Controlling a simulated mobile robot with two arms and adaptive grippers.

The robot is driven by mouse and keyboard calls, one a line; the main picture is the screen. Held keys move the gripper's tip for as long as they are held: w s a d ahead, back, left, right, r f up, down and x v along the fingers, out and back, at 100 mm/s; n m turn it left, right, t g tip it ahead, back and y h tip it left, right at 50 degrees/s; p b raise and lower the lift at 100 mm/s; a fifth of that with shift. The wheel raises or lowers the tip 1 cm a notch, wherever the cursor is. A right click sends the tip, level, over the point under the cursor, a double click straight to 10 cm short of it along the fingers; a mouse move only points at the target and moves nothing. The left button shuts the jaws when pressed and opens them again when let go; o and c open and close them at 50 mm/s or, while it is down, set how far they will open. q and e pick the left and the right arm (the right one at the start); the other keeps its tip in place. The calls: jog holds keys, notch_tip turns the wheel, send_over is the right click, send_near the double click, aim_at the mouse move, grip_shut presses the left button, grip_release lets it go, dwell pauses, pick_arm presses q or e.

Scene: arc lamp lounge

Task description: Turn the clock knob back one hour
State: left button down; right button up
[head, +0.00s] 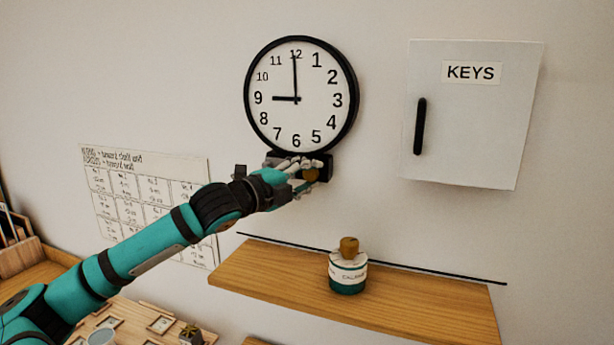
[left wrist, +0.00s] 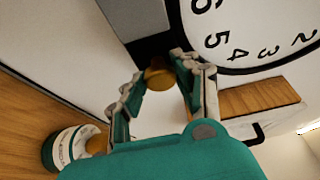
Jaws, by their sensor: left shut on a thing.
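The round wall clock (head: 300,120) has a black rim and a white face. Its short hand points at 9 and its long hand at 12. A black box (head: 326,168) sits just under the clock, and a brass knob (head: 310,174) stands out from it. My left gripper (head: 303,178) is at the knob, with its fingers around it. In the left wrist view the knob (left wrist: 158,75) is between the two fingertips (left wrist: 157,82), and part of the clock face (left wrist: 255,30) shows. The fingers hide part of the knob. My right gripper is not in view.
A wooden shelf (head: 420,310) below the clock holds a green and white jar (head: 347,275) with a brown top. A white key cabinet (head: 480,120) hangs at the right. A paper calendar (head: 150,195) is on the wall behind my left arm.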

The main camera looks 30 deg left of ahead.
pick_arm(q)
jog(key=shift+f+n+t+b, duration=0.3)
jog(key=shift+n+t+b, duration=0.2)
jog(key=shift+n+b, duration=1)
jog(key=shift+r+n+t+y+b, duration=0.15)
jog(key=shift+n+t+b, duration=0.15)
jog(key=shift+n+b, duration=0.45)
jog(key=shift+n+t+y+b, duration=0.15)
jog(key=shift+n+t+b, duration=0.15)
jog(key=shift+n+b, duration=0.4)
jog(key=c, duration=0.9)
grip_release()
jog(key=shift+c, duration=0.2)
jog(key=v, duration=1.2)
